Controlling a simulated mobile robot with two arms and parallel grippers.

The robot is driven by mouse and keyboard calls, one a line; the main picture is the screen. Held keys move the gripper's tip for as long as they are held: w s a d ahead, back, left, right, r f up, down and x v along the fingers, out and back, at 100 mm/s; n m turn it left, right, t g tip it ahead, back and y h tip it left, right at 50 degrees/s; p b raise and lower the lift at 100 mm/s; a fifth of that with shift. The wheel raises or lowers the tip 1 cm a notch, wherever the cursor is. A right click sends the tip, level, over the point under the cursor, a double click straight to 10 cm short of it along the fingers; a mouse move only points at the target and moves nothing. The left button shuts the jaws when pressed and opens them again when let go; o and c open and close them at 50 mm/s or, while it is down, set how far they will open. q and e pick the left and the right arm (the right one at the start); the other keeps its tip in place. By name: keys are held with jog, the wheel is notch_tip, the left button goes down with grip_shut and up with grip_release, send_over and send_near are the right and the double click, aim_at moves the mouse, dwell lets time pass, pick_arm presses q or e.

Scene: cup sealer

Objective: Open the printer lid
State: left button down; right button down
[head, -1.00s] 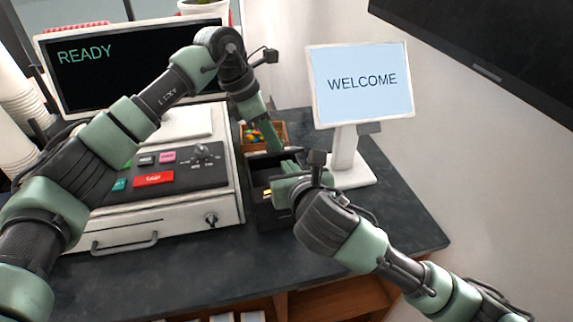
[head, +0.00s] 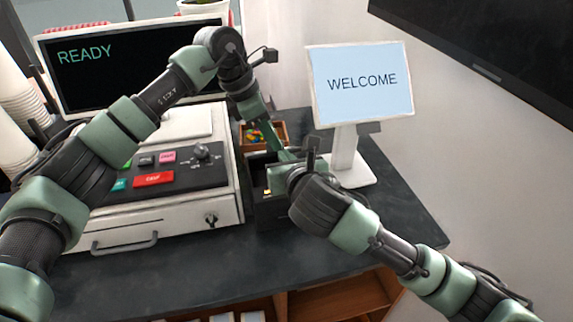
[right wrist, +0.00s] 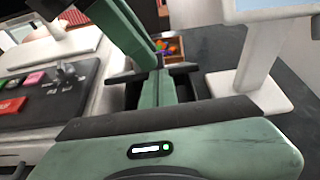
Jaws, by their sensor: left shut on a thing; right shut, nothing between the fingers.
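The printer (head: 270,212) is a small black box on the dark counter, between the cash register and the welcome screen. It also shows in the right wrist view (right wrist: 197,86), partly behind my fingers. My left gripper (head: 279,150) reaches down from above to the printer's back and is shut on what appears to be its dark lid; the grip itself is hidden. In the right wrist view, the left gripper (right wrist: 130,35) slants down from the top. My right gripper (head: 280,178) is shut and empty over the printer, its fingertips close to the left one. The lid's angle is unclear.
The white cash register (head: 160,215) stands directly left of the printer. The welcome screen (head: 360,85) stands at the right. A wooden tray (head: 280,130) with colourful small items sits behind the printer. The counter's right end (head: 400,225) is clear.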

pick_arm(q)
jog(key=shift+w+a+f, duration=0.2)
jog(key=shift+a+f, duration=0.1)
jog(key=shift+f, duration=0.15)
jog(key=c, duration=1.5)
grip_release()
jog(key=shift+w, duration=0.1)
jog(key=shift+c, duration=0.2)
jog(key=shift+d+f, duration=0.1)
pick_arm(e)
jog(key=shift+w+d, duration=0.1)
jog(key=shift+w, duration=0.05)
jog(key=shift+w+r, duration=0.1)
